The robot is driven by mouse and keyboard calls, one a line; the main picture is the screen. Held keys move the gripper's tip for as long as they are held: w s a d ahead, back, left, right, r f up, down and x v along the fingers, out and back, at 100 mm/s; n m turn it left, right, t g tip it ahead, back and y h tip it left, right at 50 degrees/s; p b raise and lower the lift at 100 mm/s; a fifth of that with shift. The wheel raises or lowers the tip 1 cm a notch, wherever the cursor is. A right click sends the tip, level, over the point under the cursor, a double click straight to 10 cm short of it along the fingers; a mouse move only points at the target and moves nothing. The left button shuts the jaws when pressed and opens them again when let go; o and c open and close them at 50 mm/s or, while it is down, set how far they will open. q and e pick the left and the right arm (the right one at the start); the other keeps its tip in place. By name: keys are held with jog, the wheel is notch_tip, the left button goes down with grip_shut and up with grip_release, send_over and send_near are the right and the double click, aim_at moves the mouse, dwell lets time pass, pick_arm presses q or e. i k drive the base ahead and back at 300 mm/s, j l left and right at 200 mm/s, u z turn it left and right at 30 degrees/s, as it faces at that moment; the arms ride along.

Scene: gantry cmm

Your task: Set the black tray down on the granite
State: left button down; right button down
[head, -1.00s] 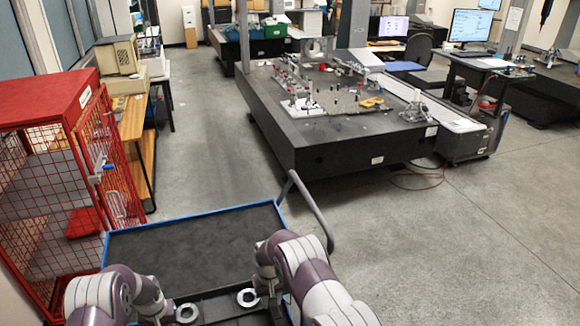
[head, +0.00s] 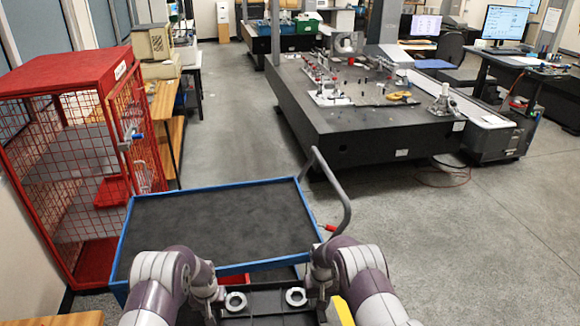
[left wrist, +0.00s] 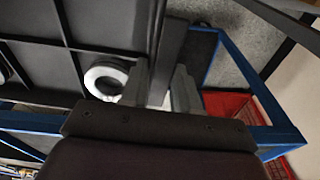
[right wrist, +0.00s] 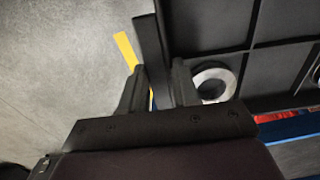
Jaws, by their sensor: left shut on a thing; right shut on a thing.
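The black tray (head: 266,303) is held in front of me at the bottom of the head view, with two pale metal rings (head: 236,301) (head: 296,297) in its compartments. My left gripper (head: 217,296) is shut on the tray's left wall; the left wrist view shows its fingers (left wrist: 164,88) around that wall. My right gripper (head: 320,290) is shut on the right wall, as the right wrist view also shows (right wrist: 157,88). The dark granite table (head: 375,142) stands well ahead to the right, beyond the cart. The tray's near side is partly cut off.
A blue-rimmed cart with a black top (head: 220,222) stands between me and the granite, its handle (head: 335,200) at the right. A red mesh cabinet (head: 70,150) stands left. Fixtures (head: 335,92) occupy part of the granite; its near strip looks clear. Open floor (head: 450,250) lies right.

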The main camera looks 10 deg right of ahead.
aim_at(400, 117)
jog(key=i+l+z, duration=0.15)
jog(key=z, duration=0.25)
jog(key=i+l+z, duration=0.15)
jog(key=z, duration=0.3)
jog(key=i+z, duration=0.4)
jog(key=i+l, duration=0.15)
jog(key=i, duration=0.65)
jog(key=i+l+z, duration=0.15)
jog(key=i, duration=0.6)
jog(key=i+u, duration=0.1)
jog(key=i, duration=0.75)
jog(key=i+u, duration=0.1)
jog(key=i, duration=0.75)
jog(key=i+l+u, duration=0.1)
jog(key=i, duration=0.75)
jog(key=i+u, duration=0.35)
jog(key=i, duration=0.3)
jog(key=i+l+u, duration=0.25)
jog(key=i+u, duration=0.15)
jog(key=i, duration=0.25)
jog(key=i+u, duration=0.3)
jog(key=u, duration=0.3)
jog(key=i+l, duration=0.05)
